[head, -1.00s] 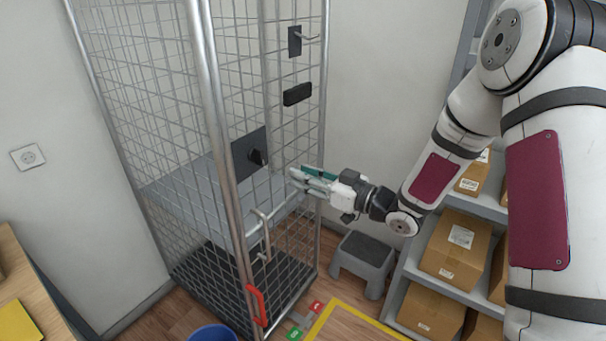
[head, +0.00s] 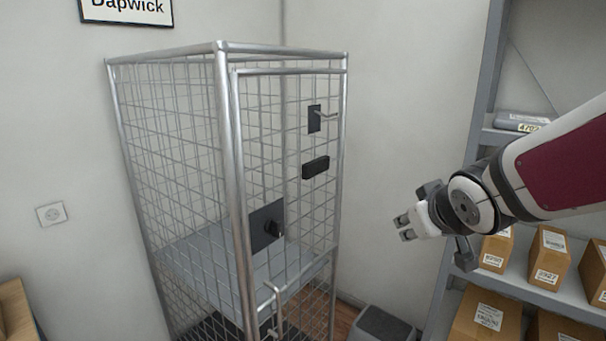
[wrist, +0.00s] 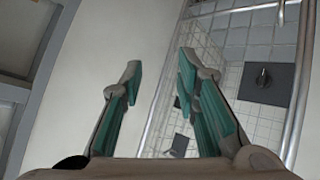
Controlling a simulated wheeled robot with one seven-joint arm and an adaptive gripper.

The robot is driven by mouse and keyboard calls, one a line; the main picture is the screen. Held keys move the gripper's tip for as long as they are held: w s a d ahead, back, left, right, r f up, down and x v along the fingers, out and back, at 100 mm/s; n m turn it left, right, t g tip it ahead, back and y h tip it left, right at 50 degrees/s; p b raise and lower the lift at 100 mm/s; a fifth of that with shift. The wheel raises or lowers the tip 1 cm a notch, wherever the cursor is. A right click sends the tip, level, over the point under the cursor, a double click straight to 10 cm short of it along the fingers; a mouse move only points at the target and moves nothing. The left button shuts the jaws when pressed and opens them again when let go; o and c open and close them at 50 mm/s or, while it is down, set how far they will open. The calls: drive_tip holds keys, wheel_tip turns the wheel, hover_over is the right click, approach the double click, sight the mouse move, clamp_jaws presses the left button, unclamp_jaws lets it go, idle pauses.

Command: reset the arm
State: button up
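My gripper (head: 404,228) is in the air to the right of the wire cage, in front of the bare wall and left of the parcel shelves. It is apart from everything around it. In the wrist view my gripper (wrist: 157,82) shows two teal-lined fingers spread apart with nothing between them. My arm reaches in from the right edge of the head view.
A tall wire cage (head: 230,100) stands at the left with its door closed; a black plate with a knob (head: 267,226) is on it. Shelves (head: 575,302) with cartons (head: 551,256) are at right. A wall socket (head: 51,214) is far left.

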drive_tip(key=s+a+m+g, duration=0.1)
drive_tip(key=s+m+g, duration=0.2)
drive_tip(key=s, duration=2)
drive_tip(key=shift+s+a+r+m+g+y, duration=0.15)
drive_tip(key=shift+s+a+m+g+y, duration=0.15)
drive_tip(key=shift+g, duration=0.7)
drive_tip(key=shift+o, duration=0.5)
